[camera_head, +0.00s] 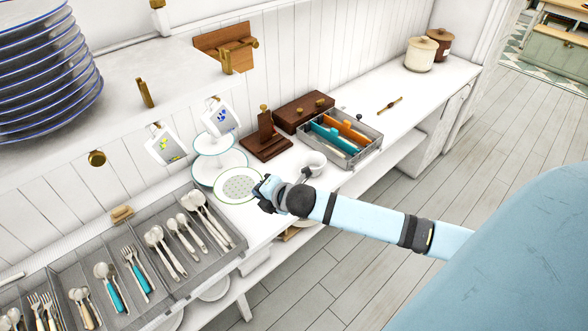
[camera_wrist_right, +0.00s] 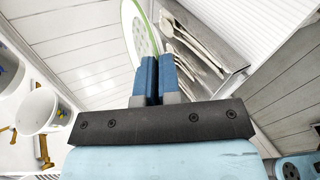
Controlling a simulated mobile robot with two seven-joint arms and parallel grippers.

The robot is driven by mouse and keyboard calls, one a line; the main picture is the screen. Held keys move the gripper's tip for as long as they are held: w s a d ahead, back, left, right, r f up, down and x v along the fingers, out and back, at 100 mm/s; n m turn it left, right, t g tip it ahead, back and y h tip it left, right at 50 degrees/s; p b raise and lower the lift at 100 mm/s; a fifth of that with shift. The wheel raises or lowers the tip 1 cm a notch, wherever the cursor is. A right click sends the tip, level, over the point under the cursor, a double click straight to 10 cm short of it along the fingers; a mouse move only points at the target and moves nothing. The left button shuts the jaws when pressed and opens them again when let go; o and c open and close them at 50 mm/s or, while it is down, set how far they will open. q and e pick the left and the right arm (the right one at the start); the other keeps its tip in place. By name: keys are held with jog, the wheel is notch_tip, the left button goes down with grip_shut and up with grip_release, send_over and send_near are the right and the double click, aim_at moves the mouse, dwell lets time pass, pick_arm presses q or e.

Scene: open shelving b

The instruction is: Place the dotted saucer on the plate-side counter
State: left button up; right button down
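The dotted saucer (camera_head: 239,185), pale with a green rim and a dotted centre, is near the middle of the head view, between the cutlery tray and a stack of white dishes. My right gripper (camera_head: 265,191) is at its right edge. In the right wrist view the saucer (camera_wrist_right: 139,32) shows edge-tilted beyond the blue fingertips (camera_wrist_right: 157,72), which are close together with its rim between them. The contact itself is partly hidden. The white counter (camera_head: 365,95) runs along the wall. My left gripper is not in view.
A wire cutlery tray (camera_head: 228,225) fills the counter's left. White dishes (camera_head: 216,143), hanging mugs (camera_head: 165,145), a small cup (camera_head: 313,163), a wooden stand (camera_head: 266,138) and a utensil box (camera_head: 362,152) are close by. Blue-rimmed plates (camera_head: 45,70) are stacked upper left. The counter's far right has bare room.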

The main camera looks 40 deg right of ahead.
jog(key=w+d+f+b, duration=0.1)
jog(key=w+d+f, duration=0.1)
jog(key=d, duration=0.4)
jog(key=w+d+f+b, duration=0.1)
jog(key=w+d+f, duration=0.2)
jog(key=d+f, duration=0.2)
jog(key=w+d+f+b, duration=0.2)
jog(key=d+f, duration=0.2)
jog(key=d, duration=0.2)
jog(key=shift+w+d+f, duration=0.25)
jog(key=shift+d, duration=0.05)
jog(key=shift+f+b, duration=0.9)
notch_tip(320, 180, down, 5)
jog(key=b, duration=0.4)
jog(key=shift+r, duration=0.2)
jog(key=shift+f+b, duration=0.3)
